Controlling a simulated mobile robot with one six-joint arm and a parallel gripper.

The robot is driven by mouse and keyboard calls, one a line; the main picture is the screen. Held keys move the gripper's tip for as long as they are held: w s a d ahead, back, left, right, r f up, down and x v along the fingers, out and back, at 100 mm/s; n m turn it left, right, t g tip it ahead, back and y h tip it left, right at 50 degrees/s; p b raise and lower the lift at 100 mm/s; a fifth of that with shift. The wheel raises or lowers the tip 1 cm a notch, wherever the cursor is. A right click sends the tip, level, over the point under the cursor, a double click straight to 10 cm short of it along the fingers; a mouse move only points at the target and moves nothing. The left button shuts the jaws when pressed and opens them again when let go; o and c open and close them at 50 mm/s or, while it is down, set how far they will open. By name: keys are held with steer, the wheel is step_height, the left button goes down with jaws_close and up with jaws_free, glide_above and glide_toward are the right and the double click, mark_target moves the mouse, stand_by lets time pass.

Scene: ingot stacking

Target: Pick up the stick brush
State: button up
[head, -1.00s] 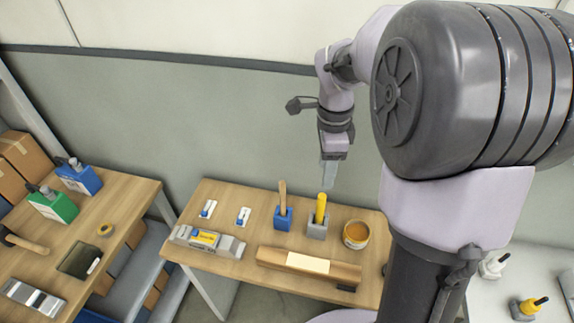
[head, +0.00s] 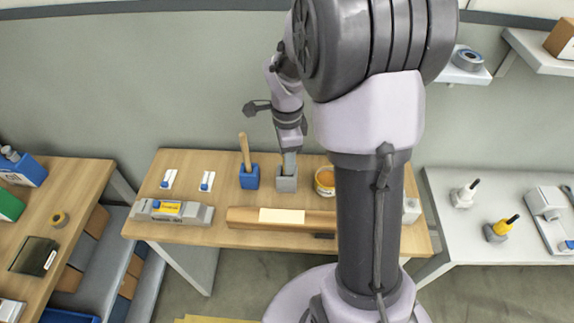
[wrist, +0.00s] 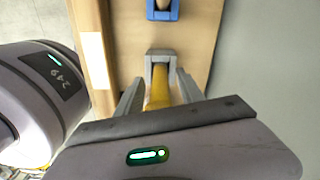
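A yellow stick handle (wrist: 160,92) stands in a grey block holder (head: 287,184) on the wooden table. In the head view my gripper (head: 289,163) hangs right above this holder and hides the handle. In the wrist view my open gripper (wrist: 160,84) has one finger on each side of the yellow handle, with gaps visible. A wooden stick handle (head: 244,150) stands upright, leaning slightly, in a blue block holder (head: 249,183) just to the left. Whichever brush ends these sticks have are hidden inside the holders.
An orange-filled tub (head: 325,187) stands close to the right of the grey holder. A long wooden piece (head: 245,218) with a pale label lies in front. A grey tool (head: 175,210) and two small white-blue items lie left. A white table (head: 450,240) is at the right.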

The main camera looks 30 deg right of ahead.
jaws_close()
step_height(320, 180, up, 10)
steer(key=p, duration=0.4)
steer(key=c, duration=0.6)
jaws_free()
jaws_close()
